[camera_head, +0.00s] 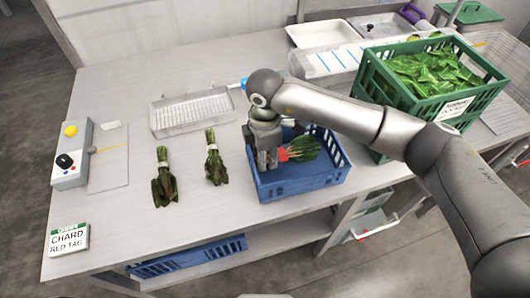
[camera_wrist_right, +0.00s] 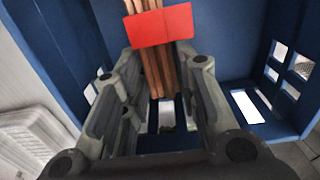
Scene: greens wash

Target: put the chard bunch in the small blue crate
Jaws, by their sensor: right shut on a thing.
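The small blue crate (camera_head: 303,184) stands on the table near its front edge. The chard bunch (camera_head: 305,148), green leaves with a red tag, is inside the crate's opening, leaves toward the right. My right gripper (camera_head: 267,160) points down into the crate's left part, shut on the bunch's stems. In the wrist view, the reddish stems (camera_wrist_right: 157,78) run between the fingers of the gripper (camera_wrist_right: 165,68), with the red tag just beyond them and blue crate walls (camera_wrist_right: 230,40) around. Whether the bunch touches the crate floor is unclear. My left gripper is not in view.
Two dark green bunches, one (camera_head: 164,180) and another (camera_head: 214,160), lie left of the crate. A wire tray (camera_head: 192,111) lies behind them. A green crate (camera_head: 415,115) of leaves stands right. A "CHARD RED TAG" card (camera_head: 68,240) is at front left. A white tray (camera_head: 323,33) is behind.

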